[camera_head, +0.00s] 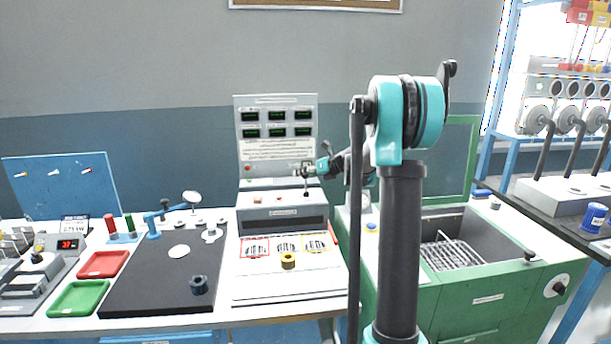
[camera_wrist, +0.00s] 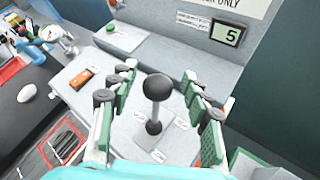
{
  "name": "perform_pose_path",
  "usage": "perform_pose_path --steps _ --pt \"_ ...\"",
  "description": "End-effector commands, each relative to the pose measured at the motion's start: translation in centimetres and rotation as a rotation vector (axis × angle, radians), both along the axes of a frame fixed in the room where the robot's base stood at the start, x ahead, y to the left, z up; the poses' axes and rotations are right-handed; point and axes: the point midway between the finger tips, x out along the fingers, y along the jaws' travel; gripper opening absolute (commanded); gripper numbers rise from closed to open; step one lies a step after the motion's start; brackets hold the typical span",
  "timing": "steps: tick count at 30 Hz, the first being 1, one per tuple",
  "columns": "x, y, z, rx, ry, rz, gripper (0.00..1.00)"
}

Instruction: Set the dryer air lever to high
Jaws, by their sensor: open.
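A lever with a dark ball knob (camera_wrist: 158,87) and a short stem stands on a light grey housing (camera_wrist: 100,115). Small labels lie around its base, too small to read. My gripper (camera_wrist: 158,76) is open, with its green-backed fingers on either side of the knob. The lever is hard to make out there.
An orange switch (camera_wrist: 80,79) sits left of the lever. A display (camera_wrist: 226,33) reading 5 is on the panel behind. A black mat (camera_head: 150,282) and red tray (camera_head: 103,264) lie left. A green cabinet (camera_head: 500,290) stands right.

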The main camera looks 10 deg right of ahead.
Motion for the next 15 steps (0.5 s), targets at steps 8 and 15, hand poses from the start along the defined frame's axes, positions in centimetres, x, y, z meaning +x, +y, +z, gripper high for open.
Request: perform_pose_path --steps 8,15 --pt "-0.9 -0.8 0.6 0.001 0.001 0.0 0.48" --pt "-4.0 -3.5 2.7 -0.001 0.001 -0.003 0.48"
